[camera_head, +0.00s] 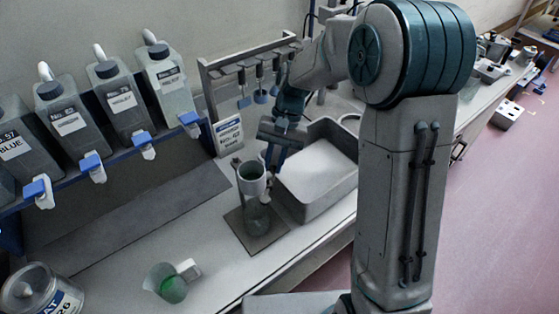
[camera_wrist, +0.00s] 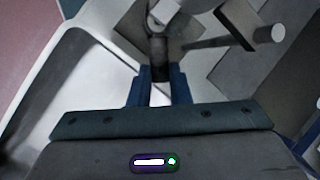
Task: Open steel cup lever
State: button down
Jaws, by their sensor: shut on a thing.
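My gripper (camera_head: 270,162) comes down at the cup's right side, beside the sink. In the wrist view my gripper (camera_wrist: 160,88) has its blue fingers shut on a short dark lever (camera_wrist: 160,68) that sticks out towards me. The lever itself is hard to make out in the head view. The cup shows only partly at the top of the wrist view, and what is inside it cannot be told.
A grey sink (camera_head: 318,178) lies right of the cup. Tilted bottles with blue taps (camera_head: 92,165) line the left. A beaker of green liquid (camera_head: 172,285) and a tin (camera_head: 42,290) stand in front.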

jog(key=shift+w+a+n+g+h, duration=0.15)
jog(key=shift+a+n+h, duration=0.2)
jog(key=shift+n, duration=0.45)
jog(key=shift+a+n+g+h, duration=0.2)
jog(key=shift+a+n, duration=0.25)
jog(key=shift+n, duration=0.35)
jog(key=c, duration=1.3)
grip_release()
jog(key=shift+c, duration=0.2)
jog(key=b+v, duration=0.1)
jog(key=v, duration=1.2)
jog(key=shift+r, duration=0.45)
jog(key=shift+w+a, duration=0.1)
jog(key=s+d+f+t+h, duration=0.1)
jog(key=s+d+t, duration=0.3)
jog(key=s, duration=0.7)
jog(key=s+d+f+m+t+h, duration=0.1)
jog(key=s+d+t, duration=0.3)
jog(key=s+d, duration=0.5)
jog(key=shift+s+d+f, duration=0.2)
jog(key=shift+s+f, duration=0.1)
jog(key=shift+s, duration=0.6)
